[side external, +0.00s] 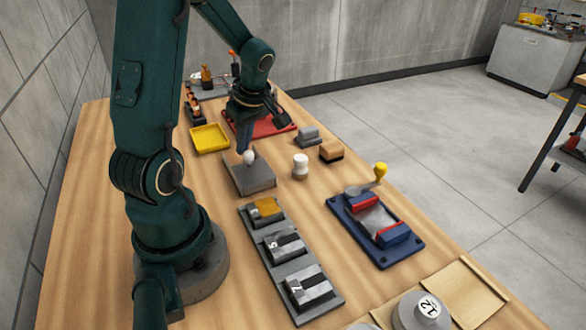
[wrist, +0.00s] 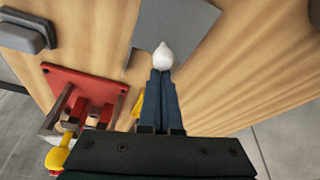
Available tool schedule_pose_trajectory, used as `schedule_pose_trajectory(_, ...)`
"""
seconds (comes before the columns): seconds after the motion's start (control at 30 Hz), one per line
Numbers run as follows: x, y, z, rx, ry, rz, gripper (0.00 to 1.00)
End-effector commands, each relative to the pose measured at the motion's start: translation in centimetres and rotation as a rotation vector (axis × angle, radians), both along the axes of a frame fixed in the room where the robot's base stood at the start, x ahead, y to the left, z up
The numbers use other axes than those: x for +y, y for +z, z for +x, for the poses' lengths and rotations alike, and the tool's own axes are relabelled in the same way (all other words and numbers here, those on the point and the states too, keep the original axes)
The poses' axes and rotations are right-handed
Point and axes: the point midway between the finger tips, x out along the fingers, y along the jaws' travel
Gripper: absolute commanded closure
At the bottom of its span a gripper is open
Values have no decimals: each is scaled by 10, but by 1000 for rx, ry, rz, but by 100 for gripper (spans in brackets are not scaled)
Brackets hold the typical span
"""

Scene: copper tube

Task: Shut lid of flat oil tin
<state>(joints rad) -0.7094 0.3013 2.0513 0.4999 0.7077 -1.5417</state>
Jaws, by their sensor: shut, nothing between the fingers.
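A flat grey box, which I take to be the oil tin (side external: 252,180), lies on the wooden table in front of my arm. Its top looks flat and level, so the lid appears down, but whether it is fully closed I cannot tell. My gripper (side external: 246,150) points down over the tin's far part, with its fingers together and nothing gripped. A small white rounded piece (side external: 249,157) shows at the fingertips, touching or just over the grey top. In the wrist view the shut fingers (wrist: 163,72) end at this white piece (wrist: 163,54), against the grey tin surface (wrist: 185,22).
A grey rack (side external: 290,262) with several blocks is nearer the camera, beside a blue crank fixture (side external: 375,228).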

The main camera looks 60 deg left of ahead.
Motion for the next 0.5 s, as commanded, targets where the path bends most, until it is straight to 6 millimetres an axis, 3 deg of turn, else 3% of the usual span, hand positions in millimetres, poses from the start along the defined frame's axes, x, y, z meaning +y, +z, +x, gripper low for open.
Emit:
schedule_pose_trajectory(0.3,-8,-3,-1,6,5,-21,100)
schedule_pose_trajectory(0.5,1,-3,-4,8,7,-19,100)
